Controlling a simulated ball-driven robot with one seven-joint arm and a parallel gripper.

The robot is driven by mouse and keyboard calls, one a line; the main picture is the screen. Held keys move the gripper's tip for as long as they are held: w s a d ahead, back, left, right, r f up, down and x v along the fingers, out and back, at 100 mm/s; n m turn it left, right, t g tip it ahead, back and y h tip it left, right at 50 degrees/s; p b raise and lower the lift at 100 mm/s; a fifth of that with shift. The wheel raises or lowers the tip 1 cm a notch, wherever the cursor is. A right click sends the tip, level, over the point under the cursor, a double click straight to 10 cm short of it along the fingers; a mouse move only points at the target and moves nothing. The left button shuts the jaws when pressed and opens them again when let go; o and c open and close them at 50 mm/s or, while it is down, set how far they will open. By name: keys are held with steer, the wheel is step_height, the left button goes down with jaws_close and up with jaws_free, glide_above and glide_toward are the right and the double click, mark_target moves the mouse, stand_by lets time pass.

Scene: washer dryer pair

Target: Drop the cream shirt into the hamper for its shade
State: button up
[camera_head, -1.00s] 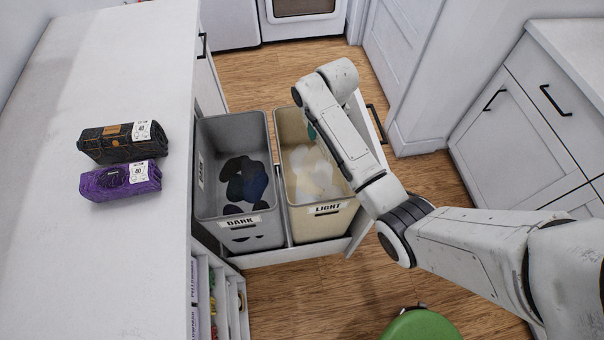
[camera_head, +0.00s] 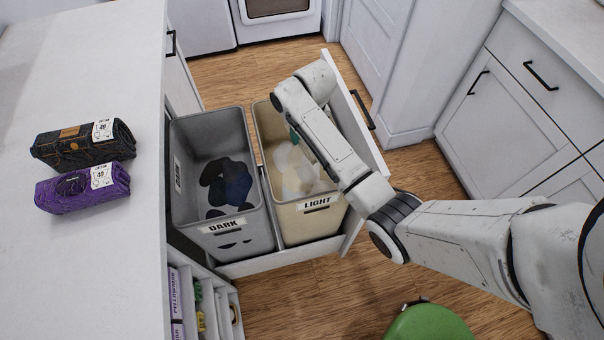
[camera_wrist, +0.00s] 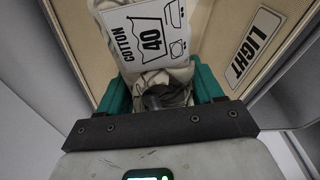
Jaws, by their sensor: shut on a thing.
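My gripper (camera_wrist: 162,92) has teal fingers and is shut on the cream shirt (camera_wrist: 166,76), which carries a white tag (camera_wrist: 148,32) reading COTTON 40. In the head view only a bit of teal finger shows past my wrist (camera_head: 294,137); the held shirt cannot be told apart there. The gripper is over the cream hamper (camera_head: 300,219), labelled LIGHT (camera_head: 316,203). Pale clothes (camera_head: 293,172) lie inside it. The wrist view shows its wall and label close by (camera_wrist: 256,47). The grey hamper (camera_head: 238,247), labelled DARK, stands to its left with dark clothes inside (camera_head: 228,184).
Both hampers stand in a pulled-out drawer (camera_head: 290,258). A white counter (camera_head: 105,235) at left holds a dark folded garment (camera_head: 75,148) and a purple one (camera_head: 75,192). A green round seat (camera_head: 428,323) stands on the floor in front. White cabinets (camera_head: 490,112) stand at right.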

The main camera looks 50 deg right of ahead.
steer(key=o, duration=1.3)
steer(key=r, duration=0.3)
steer(key=s+r, duration=0.1)
steer(key=r, duration=0.6)
steer(key=shift+s+a+r, duration=0.25)
steer(key=shift+a+r, duration=0.05)
steer(key=shift+r, duration=0.05)
